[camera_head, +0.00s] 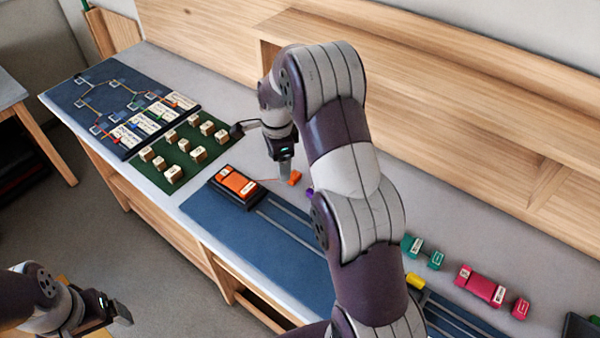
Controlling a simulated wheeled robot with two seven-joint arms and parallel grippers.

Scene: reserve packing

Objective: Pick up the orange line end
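A small orange block, which looks like the orange line end (295,178), lies on the grey tabletop right of a larger orange piece (238,184) that sits in a black holder. My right gripper (285,174) points down just left of the small orange block. Its fingers look very near the block, but whether they touch it cannot be told. The finger gap is not clear from this angle. My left gripper (119,312) is at the lower left, away from the table, and its opening is not clear.
A blue mat with rails (270,250) lies in front. A green mat (185,160) holds several wooden blocks. A dark diagram board (110,95) is at the far left. Purple, teal, yellow and pink pieces (480,285) lie to the right. A wooden ledge (430,90) runs behind.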

